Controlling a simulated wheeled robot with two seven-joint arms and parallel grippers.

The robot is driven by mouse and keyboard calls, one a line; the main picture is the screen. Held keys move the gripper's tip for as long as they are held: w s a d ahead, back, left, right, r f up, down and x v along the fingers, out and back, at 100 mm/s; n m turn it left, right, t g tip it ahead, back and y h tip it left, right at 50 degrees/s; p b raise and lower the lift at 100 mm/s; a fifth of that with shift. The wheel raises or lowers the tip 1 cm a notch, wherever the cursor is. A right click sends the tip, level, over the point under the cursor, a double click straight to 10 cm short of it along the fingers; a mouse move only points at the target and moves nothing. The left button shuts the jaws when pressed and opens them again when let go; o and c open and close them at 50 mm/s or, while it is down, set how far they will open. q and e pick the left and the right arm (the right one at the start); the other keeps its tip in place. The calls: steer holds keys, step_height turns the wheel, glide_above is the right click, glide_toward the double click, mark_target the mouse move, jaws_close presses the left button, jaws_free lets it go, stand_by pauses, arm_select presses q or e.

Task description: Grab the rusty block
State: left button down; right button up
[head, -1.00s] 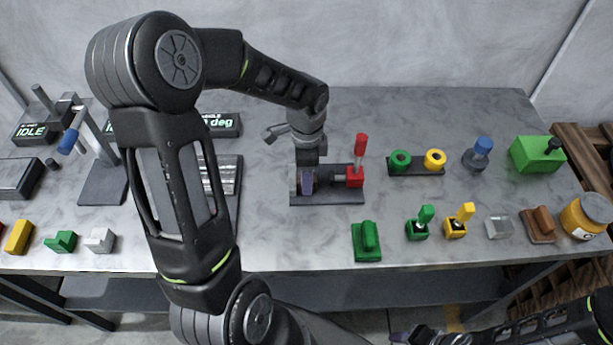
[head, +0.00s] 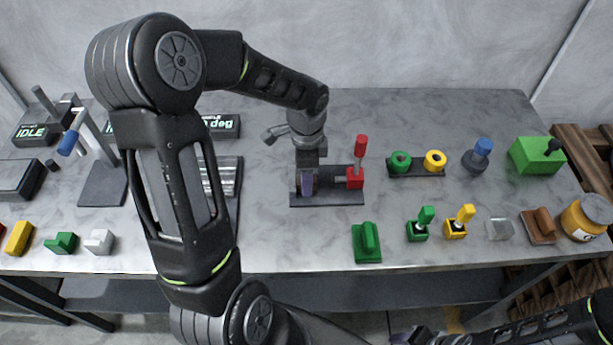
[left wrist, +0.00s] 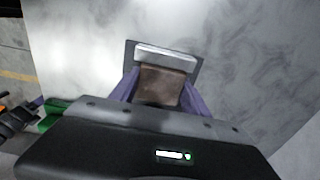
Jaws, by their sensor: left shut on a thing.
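The rusty block (left wrist: 160,84) is brown and sits between the purple fingers of my left gripper (left wrist: 156,92) in the left wrist view. My left gripper is shut on it. A pale metal bar (left wrist: 166,56) lies right beside the block, over a dark plate. In the head view my left gripper (head: 307,184) points down over the dark base plate (head: 325,199) of a clamp with a red handle (head: 360,148); the block is mostly hidden there. My right gripper (head: 408,337) is at the bottom edge, partly cut off, and its opening is unclear.
A green block (head: 367,242) stands in front of the clamp. Right of it are small green and yellow toggle switches (head: 457,222), a clear block (head: 499,228), a brown-handled block (head: 540,226) and a yellow jar (head: 586,218). A green-and-yellow ring holder (head: 416,171) stands behind. The grey table (head: 300,252) has free patches between them.

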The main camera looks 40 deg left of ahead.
arm_select(q)
steer(key=shift+r, duration=0.1)
step_height(320, 180, up, 10)
steer(key=shift+f+b, duration=0.1)
steer(key=shift+b, duration=0.55)
